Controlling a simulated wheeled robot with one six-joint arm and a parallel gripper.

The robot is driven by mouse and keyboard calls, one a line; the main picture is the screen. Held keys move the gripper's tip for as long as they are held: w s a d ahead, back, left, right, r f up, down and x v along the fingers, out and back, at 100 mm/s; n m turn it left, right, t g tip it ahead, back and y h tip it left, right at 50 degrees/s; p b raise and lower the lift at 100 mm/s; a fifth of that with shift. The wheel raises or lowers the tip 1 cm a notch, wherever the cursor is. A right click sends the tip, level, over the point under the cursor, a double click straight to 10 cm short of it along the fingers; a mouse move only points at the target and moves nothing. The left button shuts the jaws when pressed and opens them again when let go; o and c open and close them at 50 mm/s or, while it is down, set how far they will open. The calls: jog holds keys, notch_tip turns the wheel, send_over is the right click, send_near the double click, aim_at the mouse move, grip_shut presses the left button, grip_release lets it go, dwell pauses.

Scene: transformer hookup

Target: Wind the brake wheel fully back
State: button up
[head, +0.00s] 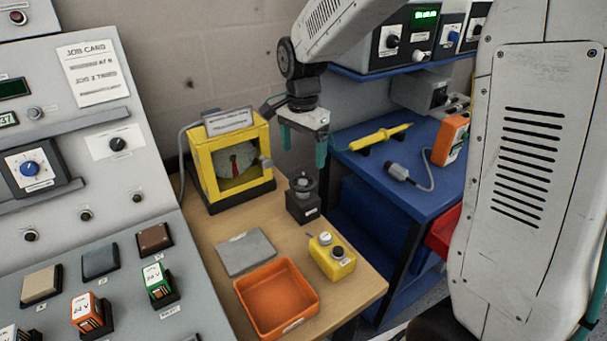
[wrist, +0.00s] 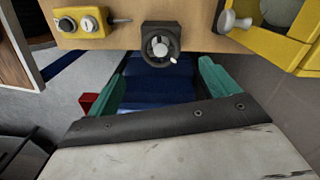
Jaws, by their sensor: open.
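The brake wheel (head: 303,183) is a small dark wheel on a black block near the right edge of the wooden bench. In the wrist view the wheel (wrist: 160,46) shows a grey hub and a small pale handle at its lower right. My gripper (head: 303,152) is open and empty, its teal fingers pointing down above the wheel and apart from it. In the wrist view the fingers (wrist: 160,82) stand wide apart, with the wheel beyond them, roughly centred between them. The wheel's exact angle is too small to read.
A yellow-framed gauge box (head: 236,162) stands left of the wheel. A yellow button box (head: 332,257), an orange tray (head: 277,298) and a grey plate (head: 246,252) lie nearer. A blue bench (head: 440,195) with a yellow tool (head: 380,136) is at the right.

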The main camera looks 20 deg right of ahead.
aim_at(303, 181)
jog(key=shift+f+m, duration=0.3)
jog(key=shift+m, duration=0.2)
notch_tip(303, 181, down, 7)
jog(key=shift+f, duration=0.15)
jog(key=c, duration=1)
